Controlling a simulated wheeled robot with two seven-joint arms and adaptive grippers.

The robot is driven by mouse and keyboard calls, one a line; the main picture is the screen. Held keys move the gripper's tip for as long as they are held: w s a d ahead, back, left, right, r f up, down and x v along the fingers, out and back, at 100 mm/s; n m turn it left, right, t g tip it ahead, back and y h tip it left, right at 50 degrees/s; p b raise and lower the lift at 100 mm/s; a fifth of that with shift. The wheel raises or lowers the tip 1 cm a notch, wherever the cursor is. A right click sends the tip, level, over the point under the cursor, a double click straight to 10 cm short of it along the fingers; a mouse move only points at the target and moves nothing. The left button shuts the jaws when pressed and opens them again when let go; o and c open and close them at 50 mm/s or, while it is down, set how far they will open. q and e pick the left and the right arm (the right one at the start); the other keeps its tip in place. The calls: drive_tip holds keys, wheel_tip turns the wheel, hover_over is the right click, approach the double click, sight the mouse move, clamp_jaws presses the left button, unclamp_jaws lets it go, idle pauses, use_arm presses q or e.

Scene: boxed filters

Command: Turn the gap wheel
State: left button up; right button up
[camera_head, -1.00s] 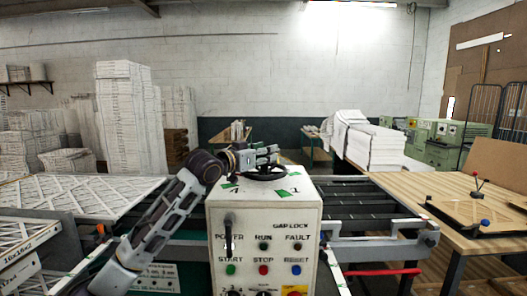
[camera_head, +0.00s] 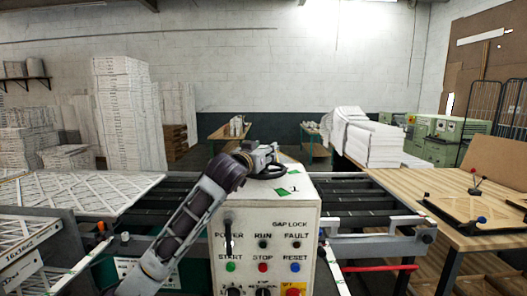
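The gap wheel is a dark handwheel (camera_head: 281,172) lying flat on top of the cream control box (camera_head: 306,213). My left arm comes up from the lower left, and my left gripper (camera_head: 268,156) is at the wheel's far left side, right over or against its rim. The wrist hides the left part of the wheel and of the box top. The fingers are small and dark, so I cannot tell whether they are shut on the rim. My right gripper is not in view.
The box front has a black lever (camera_head: 228,235), buttons and a red knob (camera_head: 293,291). A roller conveyor (camera_head: 345,195) runs behind the box. A wooden table (camera_head: 445,215) stands at right, with a red bar (camera_head: 380,268) near it. Filters (camera_head: 75,194) lie at left.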

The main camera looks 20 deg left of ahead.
use_arm(q)
drive_tip(key=shift+n+y, duration=0.4)
drive_tip(key=shift+y, duration=0.2)
drive_tip(key=shift+n+g+y, duration=0.8)
drive_tip(key=shift+n+y, duration=1.1)
drive_tip(key=shift+y, duration=1)
drive_tip(key=shift+n+g+y, duration=0.3)
drive_tip(key=shift+n+y, duration=0.2)
drive_tip(key=shift+y, duration=0.2)
drive_tip(key=o, duration=1.4)
drive_tip(key=shift+s+d, duration=0.1)
drive_tip(key=shift+s, duration=0.05)
drive_tip(key=shift+v, duration=5.85)
